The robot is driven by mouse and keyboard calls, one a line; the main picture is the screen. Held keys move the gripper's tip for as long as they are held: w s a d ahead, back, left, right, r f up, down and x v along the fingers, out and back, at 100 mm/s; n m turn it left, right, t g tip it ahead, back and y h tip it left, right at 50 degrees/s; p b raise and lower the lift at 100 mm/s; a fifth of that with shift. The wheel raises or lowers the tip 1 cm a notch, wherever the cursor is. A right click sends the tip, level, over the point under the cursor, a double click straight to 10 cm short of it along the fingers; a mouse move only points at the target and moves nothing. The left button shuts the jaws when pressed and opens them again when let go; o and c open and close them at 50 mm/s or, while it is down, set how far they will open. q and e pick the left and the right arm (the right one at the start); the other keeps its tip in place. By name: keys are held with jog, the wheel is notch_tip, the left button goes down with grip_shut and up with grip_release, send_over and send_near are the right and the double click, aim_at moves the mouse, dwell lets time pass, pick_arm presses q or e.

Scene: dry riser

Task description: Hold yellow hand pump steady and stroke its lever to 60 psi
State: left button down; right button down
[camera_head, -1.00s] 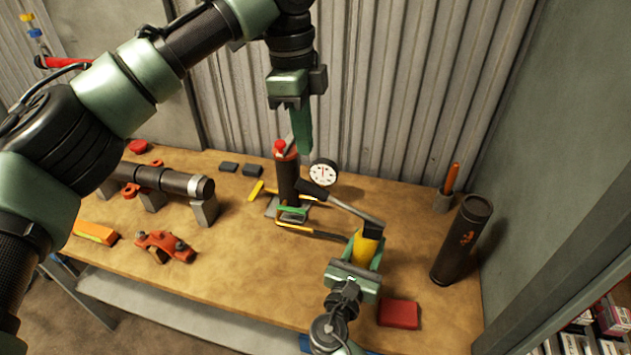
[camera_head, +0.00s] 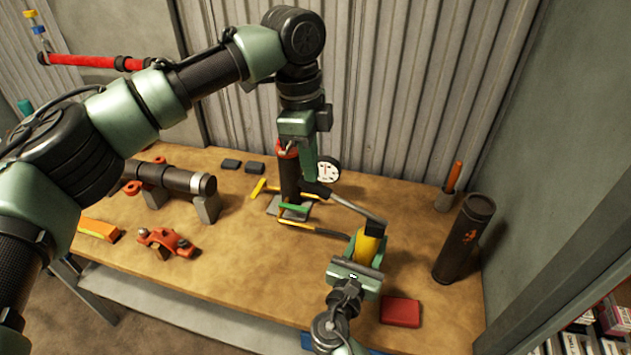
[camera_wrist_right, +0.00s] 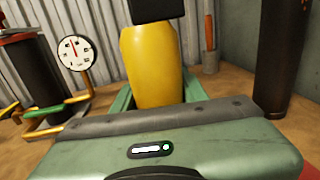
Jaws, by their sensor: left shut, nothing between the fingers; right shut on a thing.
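The yellow hand pump (camera_head: 367,245) stands at the front right of the bench, its body also large in the right wrist view (camera_wrist_right: 150,65). My right gripper (camera_head: 362,262) is shut around its body; its green fingers (camera_wrist_right: 121,101) show either side. The pump's lever (camera_head: 350,206) slants up leftward from the dark pump head to a black grip. My left gripper (camera_head: 309,178) is shut and empty, pointing down close above the lever's grip; I cannot tell whether they touch.
A dark riser with a red top (camera_head: 289,175) stands behind the lever. A black pipe (camera_head: 165,177) and a red clamp (camera_head: 165,242) lie left. A dark cylinder (camera_head: 463,240) stands right. A red block (camera_head: 400,312) is near the pump.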

aim_at(295, 177)
pick_arm(q)
jog(key=shift+f, duration=0.25)
jog(key=shift+f, duration=2.2)
jog(key=shift+w+a+r, duration=0.15)
jog(key=shift+a+r, duration=0.05)
jog(key=shift+a, duration=0.3)
jog(key=shift+w+a+r, duration=0.15)
jog(key=shift+w+a, duration=0.05)
jog(key=shift+a, duration=0.3)
jog(key=shift+w+a+r, duration=0.15)
jog(key=shift+a+r, duration=0.05)
jog(key=shift+a, duration=0.3)
jog(key=shift+d, duration=0.1)
jog(key=shift+r, duration=0.25)
notch_tip(295, 177, up, 12)
jog(key=a, duration=0.1)
jog(key=shift+w+f, duration=0.2)
